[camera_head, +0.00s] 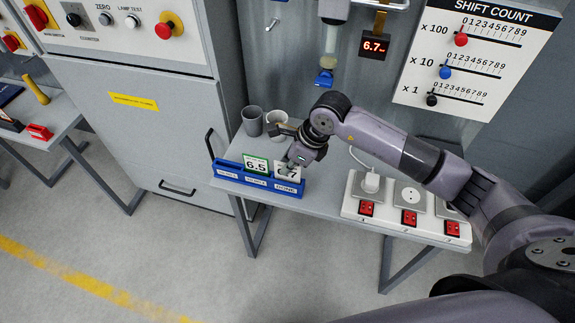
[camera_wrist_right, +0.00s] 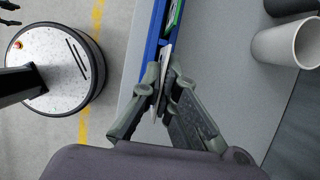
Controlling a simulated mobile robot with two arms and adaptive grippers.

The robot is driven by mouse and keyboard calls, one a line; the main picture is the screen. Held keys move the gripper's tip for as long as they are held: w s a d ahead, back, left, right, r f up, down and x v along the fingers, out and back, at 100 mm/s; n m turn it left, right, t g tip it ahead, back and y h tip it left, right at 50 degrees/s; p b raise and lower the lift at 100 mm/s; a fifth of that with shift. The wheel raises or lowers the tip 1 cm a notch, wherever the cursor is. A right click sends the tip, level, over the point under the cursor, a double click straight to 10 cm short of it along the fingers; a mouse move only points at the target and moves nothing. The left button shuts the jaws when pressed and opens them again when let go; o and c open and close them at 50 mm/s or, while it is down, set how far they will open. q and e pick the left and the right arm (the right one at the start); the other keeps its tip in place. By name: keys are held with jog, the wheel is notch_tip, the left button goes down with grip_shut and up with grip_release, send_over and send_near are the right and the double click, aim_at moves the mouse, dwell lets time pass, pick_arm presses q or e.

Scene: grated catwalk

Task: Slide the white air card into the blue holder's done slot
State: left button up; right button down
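The blue holder (camera_head: 228,181) sits along the front left edge of the grey bench; its right-hand compartment is labelled done. A white card (camera_head: 281,168), with a 7 partly visible, stands upright at the done slot. Its lower edge appears behind the holder's front wall, but I cannot tell how deep it sits. My right gripper (camera_head: 291,160) is shut on the card's upper part and hides some of it. In the wrist view the gripper (camera_wrist_right: 161,84) pinches the thin card (camera_wrist_right: 166,56) beside the blue holder wall (camera_wrist_right: 151,44).
A green-bordered card reading 6.5 (camera_head: 256,164) stands in the holder's middle slot. A white power strip (camera_head: 352,204) with plug and red switches lies right. A blue-tipped dispenser (camera_head: 324,77) hangs above beside a red display (camera_head: 374,46).

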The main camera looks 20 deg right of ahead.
jog(key=c, duration=2.3)
grip_release()
jog(key=o, duration=0.6)
jog(key=o, duration=0.4)
jog(key=shift+r, duration=0.1)
jog(key=shift+r+p, duration=2.25)
jog(key=shift+r, duration=1.7)
